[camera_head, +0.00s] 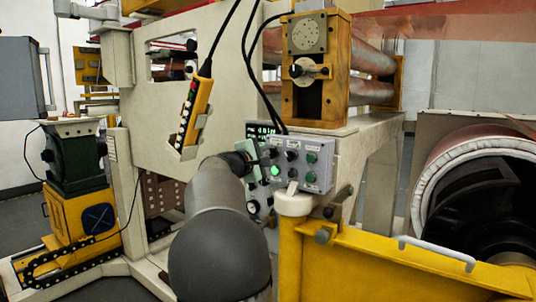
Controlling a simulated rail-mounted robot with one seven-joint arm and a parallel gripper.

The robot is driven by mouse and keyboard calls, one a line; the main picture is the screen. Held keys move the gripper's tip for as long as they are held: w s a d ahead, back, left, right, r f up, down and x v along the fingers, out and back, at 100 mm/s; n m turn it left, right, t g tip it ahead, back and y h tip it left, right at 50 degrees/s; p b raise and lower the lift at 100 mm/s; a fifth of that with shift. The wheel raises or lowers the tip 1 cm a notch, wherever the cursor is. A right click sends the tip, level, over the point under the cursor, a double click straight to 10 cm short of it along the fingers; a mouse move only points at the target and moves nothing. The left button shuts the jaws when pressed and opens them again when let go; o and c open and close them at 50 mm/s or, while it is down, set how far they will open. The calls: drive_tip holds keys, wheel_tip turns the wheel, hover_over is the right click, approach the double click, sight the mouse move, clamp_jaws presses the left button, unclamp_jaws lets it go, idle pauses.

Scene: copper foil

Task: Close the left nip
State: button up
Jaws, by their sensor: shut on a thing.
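The grey control box (301,181) stands at the centre, with a small green display (262,129), rows of dark knobs and buttons, and one brightly lit green button (275,170). My gripper (256,162) is at the box's left part, in front of its face, and is shut on a control there. My arm comes from below and its gripper hides that control, so its setting and label cannot be read. Behind and above the box is a yellow roller block (328,88) with copper-coloured rollers (370,75). I cannot tell whether the nip is open or closed.
A yellow pendant (190,112) hangs on the pale machine frame, left of the box. Dark cables run down to the box. A yellow beam with a white handle (437,253) is at the lower right, near a large copper roll (450,165).

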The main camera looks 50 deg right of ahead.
drive_tip(key=shift+n+p, duration=0.3)
drive_tip(key=shift+n, duration=0.8)
drive_tip(key=o, duration=1)
drive_tip(key=a, duration=0.5)
drive_tip(key=a+b, duration=0.1)
drive_tip(key=a, duration=0.5)
drive_tip(key=a+b, duration=0.1)
drive_tip(key=a, duration=0.5)
drive_tip(key=shift+s+a, duration=0.25)
drive_tip(key=shift+s, duration=0.15)
